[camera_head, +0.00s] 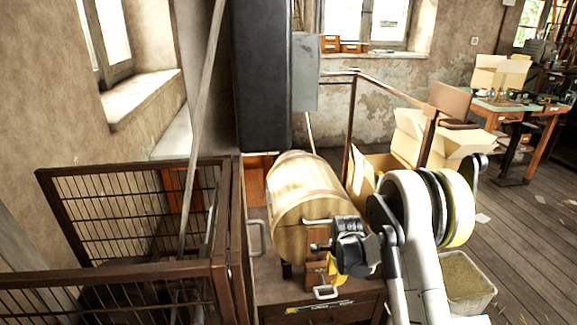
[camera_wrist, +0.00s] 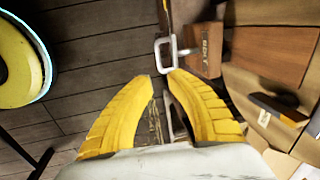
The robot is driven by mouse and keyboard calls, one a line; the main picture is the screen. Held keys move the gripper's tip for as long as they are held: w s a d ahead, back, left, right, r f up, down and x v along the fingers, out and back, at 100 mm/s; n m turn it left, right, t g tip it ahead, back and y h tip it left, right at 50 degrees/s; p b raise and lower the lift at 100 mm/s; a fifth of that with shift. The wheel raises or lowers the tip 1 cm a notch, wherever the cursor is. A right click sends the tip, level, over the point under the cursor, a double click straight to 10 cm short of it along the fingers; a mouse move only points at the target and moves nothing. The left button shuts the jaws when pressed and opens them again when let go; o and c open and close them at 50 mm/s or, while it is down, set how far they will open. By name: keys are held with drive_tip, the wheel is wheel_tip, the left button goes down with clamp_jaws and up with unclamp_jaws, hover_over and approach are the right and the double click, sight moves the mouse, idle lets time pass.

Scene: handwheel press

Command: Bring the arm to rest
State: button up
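My gripper (camera_head: 332,272) hangs in front of the round-topped wooden chest (camera_head: 303,190), low on its right side. Its dark wrist covers part of the chest's front in the head view. In the wrist view, my gripper (camera_wrist: 162,76) shows two curved yellow fingers with a narrow gap between the tips and nothing held. A pale metal handle (camera_wrist: 164,53) lies just beyond the tips; I cannot tell whether they touch. My white arm comes in from the lower right of the head view.
A brown mesh cage (camera_head: 110,215) stands at left. A tall dark column (camera_head: 262,75) rises behind the chest. Open cardboard boxes (camera_head: 455,140) and a pale bin (camera_head: 468,283) are at right. Bare plank floor lies at far right. A workbench (camera_head: 515,105) stands further back.

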drive_tip(key=s+r+n+t, duration=0.1)
drive_tip(key=s+r+n, duration=0.4)
drive_tip(key=r, duration=0.8)
drive_tip(key=s+r+n+t, duration=0.25)
drive_tip(key=s+r, duration=0.45)
drive_tip(key=r, duration=0.6)
drive_tip(key=s+r+n+t, duration=0.1)
drive_tip(key=s+n, duration=0.3)
drive_tip(key=s, duration=0.5)
drive_tip(key=s+a+r+n, duration=0.1)
drive_tip(key=s+r+n, duration=0.2)
drive_tip(key=s, duration=0.7)
drive_tip(key=shift+n+t, duration=0.35)
drive_tip(key=shift+n, duration=0.7)
drive_tip(key=shift+a+r, duration=0.1)
